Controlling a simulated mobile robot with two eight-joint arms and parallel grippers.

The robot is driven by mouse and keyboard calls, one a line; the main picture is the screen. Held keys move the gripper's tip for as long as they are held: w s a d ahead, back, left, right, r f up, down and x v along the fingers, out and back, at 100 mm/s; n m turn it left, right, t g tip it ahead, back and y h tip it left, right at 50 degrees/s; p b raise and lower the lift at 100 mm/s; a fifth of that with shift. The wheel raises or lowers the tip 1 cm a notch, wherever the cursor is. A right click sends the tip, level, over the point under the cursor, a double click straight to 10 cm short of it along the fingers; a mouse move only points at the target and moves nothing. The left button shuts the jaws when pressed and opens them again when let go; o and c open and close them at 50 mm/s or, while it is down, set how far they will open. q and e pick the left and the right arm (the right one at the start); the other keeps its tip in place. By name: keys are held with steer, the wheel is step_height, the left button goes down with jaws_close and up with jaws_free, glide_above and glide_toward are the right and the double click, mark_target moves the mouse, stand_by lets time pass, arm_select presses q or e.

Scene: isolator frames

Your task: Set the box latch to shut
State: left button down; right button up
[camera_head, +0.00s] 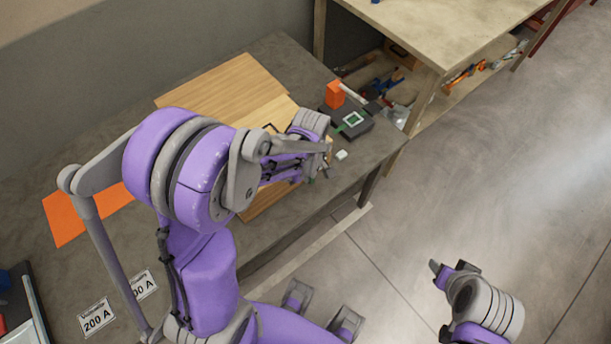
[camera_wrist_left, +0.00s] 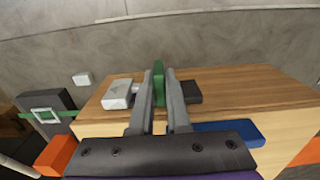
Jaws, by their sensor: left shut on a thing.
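The wooden box (camera_wrist_left: 255,92) lies in front of my left gripper in the left wrist view. In the head view the pale wooden box (camera_head: 262,113) is partly hidden by my left arm. A green upright latch piece (camera_wrist_left: 158,80) stands between a light grey block (camera_wrist_left: 118,93) and a dark block (camera_wrist_left: 191,92) on the box. My left gripper (camera_wrist_left: 159,90) is shut on the green latch piece, one finger on each side. In the head view my left gripper (camera_head: 326,160) is at the right end of the box. My right gripper (camera_head: 441,274) is over the floor, away from the table.
A dark case with a green band (camera_head: 352,122) and an orange block (camera_head: 334,94) stand beyond my left gripper. A small white block (camera_head: 341,155) lies near the table edge. An orange sheet (camera_head: 75,220) lies at left. A shelved bench (camera_head: 440,35) stands behind.

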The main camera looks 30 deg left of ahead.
arm_select(q)
steer(key=shift+w+d, duration=0.3)
steer(key=shift+w, duration=0.45)
steer(key=c, duration=0.9)
jaws_free()
steer(key=shift+w, duration=0.1)
step_height(320, 180, up, 11)
steer(key=shift+f+p, duration=0.1)
steer(key=shift+p, duration=0.45)
